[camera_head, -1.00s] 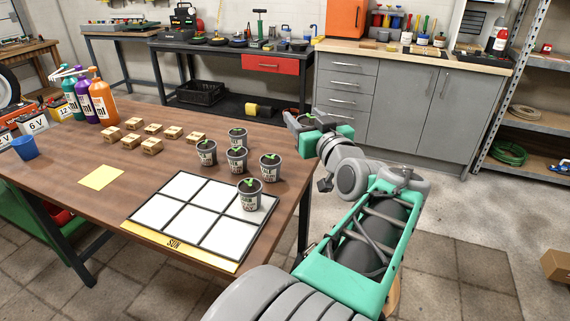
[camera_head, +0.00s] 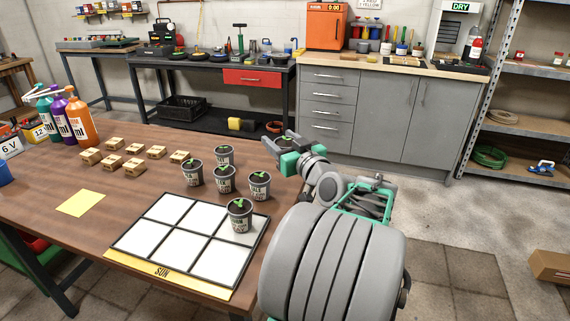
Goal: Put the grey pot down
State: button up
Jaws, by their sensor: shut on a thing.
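My gripper (camera_head: 282,142) is beyond the table's right edge, at the upper right of the pots. It is shut on a small pot with a green sprout (camera_head: 284,139), mostly hidden by the jaws, so its colour is hard to tell. Several grey pots with sprouts stand upright on the wooden table (camera_head: 60,165). One grey pot (camera_head: 239,216) stands in the back right cell of the white grid mat marked SUN (camera_head: 160,270). Others stand behind the mat: a left one (camera_head: 193,173), a middle one (camera_head: 224,179), a back one (camera_head: 223,156) and a right one (camera_head: 259,187).
Small wooden blocks (camera_head: 135,166), a yellow note (camera_head: 80,203) and bottles (camera_head: 81,120) are on the table's left part. A reddish-brown pot (camera_head: 274,127) shows just behind my gripper. Grey cabinets (camera_head: 385,110) stand at the back. The mat's other cells are bare.

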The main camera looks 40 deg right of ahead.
jog(key=w+d+f, duration=0.1)
jog(key=f, duration=0.1)
jog(key=w+d+f, duration=0.1)
jog(key=d+f, duration=0.1)
jog(key=w+d+f+b, duration=0.1)
jog(key=w+d+f, duration=0.1)
jog(key=shift+w+d+f, duration=0.1)
jog(key=shift+d+f, duration=0.05)
jog(key=f, duration=0.1)
jog(key=f+b, duration=0.1)
jog(key=f, duration=0.1)
jog(key=shift+w+d+f, duration=0.1)
jog(key=shift+w+d, duration=0.15)
jog(key=shift+d, duration=0.1)
jog(key=shift+f, duration=0.15)
jog(key=shift+f+b, duration=0.25)
jog(key=shift+b, duration=0.3)
jog(key=o, duration=1.5)
jog(key=shift+a+r, duration=0.1)
jog(key=shift+r+p, duration=0.25)
jog(key=shift+p, duration=0.7)
